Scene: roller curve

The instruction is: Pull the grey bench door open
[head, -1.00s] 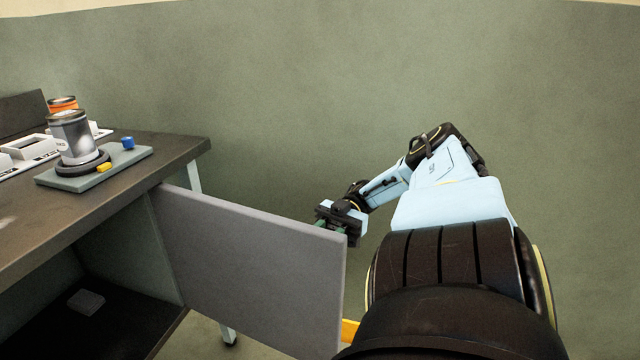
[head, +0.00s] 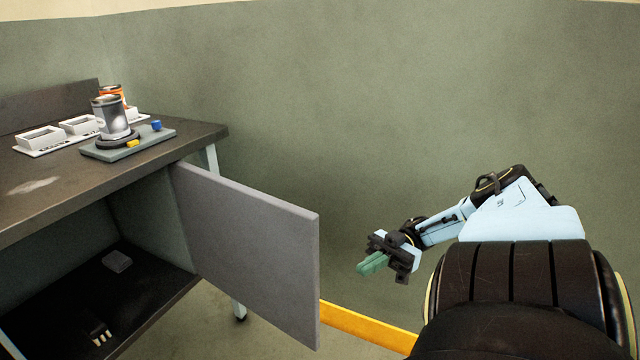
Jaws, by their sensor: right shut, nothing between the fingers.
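The grey bench door (head: 255,255) stands swung wide open, hinged at the right side of the bench cabinet, with its free edge towards the middle of the picture. The cabinet interior (head: 150,285) shows. My right gripper (head: 366,267) is to the right of the door's free edge, apart from it. Its green fingers are shut with nothing between them. My left gripper is not in view.
The dark bench top (head: 60,185) carries a metal can on a plate (head: 150,143), an orange can (head: 113,90) and white trays (head: 40,140). A small grey block (head: 117,261) lies inside the cabinet. A yellow floor strip (head: 370,328) runs right of the door.

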